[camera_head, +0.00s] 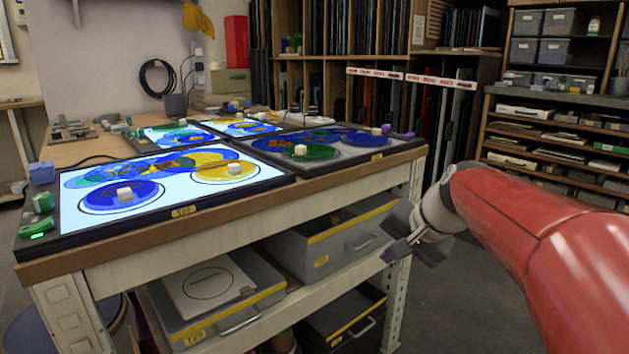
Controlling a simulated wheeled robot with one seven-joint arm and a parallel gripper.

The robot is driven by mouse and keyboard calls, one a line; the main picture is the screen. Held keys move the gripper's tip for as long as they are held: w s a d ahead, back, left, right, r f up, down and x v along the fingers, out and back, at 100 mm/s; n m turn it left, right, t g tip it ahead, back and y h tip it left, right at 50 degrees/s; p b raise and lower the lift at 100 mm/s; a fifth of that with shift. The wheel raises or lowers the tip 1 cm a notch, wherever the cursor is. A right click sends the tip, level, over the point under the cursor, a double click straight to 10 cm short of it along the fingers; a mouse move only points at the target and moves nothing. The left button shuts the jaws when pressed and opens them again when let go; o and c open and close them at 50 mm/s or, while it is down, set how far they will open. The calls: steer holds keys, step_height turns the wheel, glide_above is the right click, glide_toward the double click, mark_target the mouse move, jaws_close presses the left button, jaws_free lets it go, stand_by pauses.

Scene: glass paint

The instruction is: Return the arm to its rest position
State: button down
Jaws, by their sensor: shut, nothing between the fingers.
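My red arm comes in from the right edge. My gripper (388,254) is at its left end, just off the right front corner of the workbench and below the height of its top. The fingers are small in view and look closed, with nothing seen between them. The workbench (240,205) carries lit panels with blue, yellow and green glass discs. The near lit panel (165,190) has white blocks on its discs. The gripper looks apart from the bench, though the exact gap is hard to tell.
Grey drawers (330,240) with yellow strips sit under the bench, close to my gripper. A wooden shelf unit (550,130) with bins stands at the right. A rack of upright sheets (400,110) stands behind. Bare floor (455,300) lies below my arm.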

steer(key=s+f+n+h, duration=0.2)
steer(key=s+f+n, duration=0.1)
steer(key=s, duration=0.8)
steer(key=s+f+n+h, duration=0.2)
steer(key=s+f, duration=0.4)
steer(key=s, duration=0.5)
steer(key=shift+s+f+n, duration=0.25)
steer(key=shift+f+n, duration=0.05)
steer(key=shift+n, duration=0.4)
